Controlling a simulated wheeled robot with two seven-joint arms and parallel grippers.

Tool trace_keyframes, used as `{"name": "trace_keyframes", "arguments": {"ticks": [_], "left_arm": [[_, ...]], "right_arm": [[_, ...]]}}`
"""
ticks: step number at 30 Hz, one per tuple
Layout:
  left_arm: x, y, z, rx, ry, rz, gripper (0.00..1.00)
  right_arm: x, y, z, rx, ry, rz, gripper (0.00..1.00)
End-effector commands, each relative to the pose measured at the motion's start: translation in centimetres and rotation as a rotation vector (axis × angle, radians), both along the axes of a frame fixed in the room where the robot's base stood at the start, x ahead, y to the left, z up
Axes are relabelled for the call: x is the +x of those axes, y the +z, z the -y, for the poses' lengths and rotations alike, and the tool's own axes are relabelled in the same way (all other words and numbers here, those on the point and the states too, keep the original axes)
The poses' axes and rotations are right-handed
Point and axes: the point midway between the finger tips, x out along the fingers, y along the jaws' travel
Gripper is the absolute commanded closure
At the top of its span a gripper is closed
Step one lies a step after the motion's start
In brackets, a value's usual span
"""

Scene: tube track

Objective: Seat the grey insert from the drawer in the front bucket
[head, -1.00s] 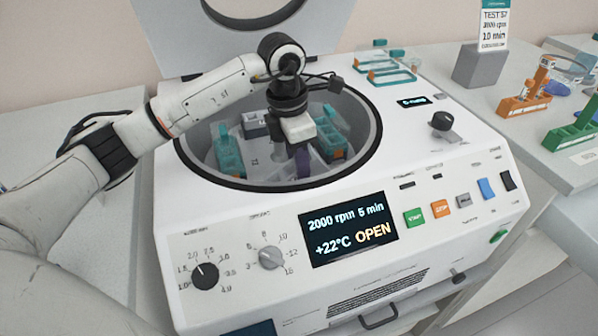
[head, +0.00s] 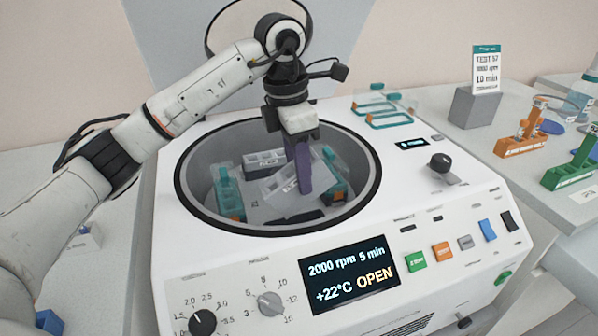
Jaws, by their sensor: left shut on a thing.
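My left gripper (head: 304,188) hangs over the open centrifuge bowl, its purple fingers pointing down. It is shut on a grey piece (head: 284,188), which I take to be the grey insert; it is tilted in the front half of the bowl, partly hidden by the fingers. A dark opening (head: 294,217) shows below it at the front of the rotor; whether this is the front bucket I cannot tell. A similar grey block (head: 263,160) sits at the back of the bowl. The drawer is not clearly in view. My right gripper is not in view.
The bowl's black rim (head: 190,214) surrounds the work area. Teal-and-orange holders stand inside at left (head: 228,192) and right (head: 338,178). Clear-walled racks (head: 385,108) stand on the top at back right. The panel screen (head: 349,273) reads OPEN.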

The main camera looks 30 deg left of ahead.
Motion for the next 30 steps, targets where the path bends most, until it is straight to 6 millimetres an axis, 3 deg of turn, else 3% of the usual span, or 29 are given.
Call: {"name": "trace_keyframes", "arguments": {"ticks": [22, 30], "left_arm": [[0.0, 4.8, 0.0, 0.001, 0.000, 0.001, 0.89], [0.0, 5.0, 0.0, 0.000, 0.000, 0.000, 0.89]], "right_arm": [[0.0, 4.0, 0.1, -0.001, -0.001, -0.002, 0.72], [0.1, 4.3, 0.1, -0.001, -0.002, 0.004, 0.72]]}}
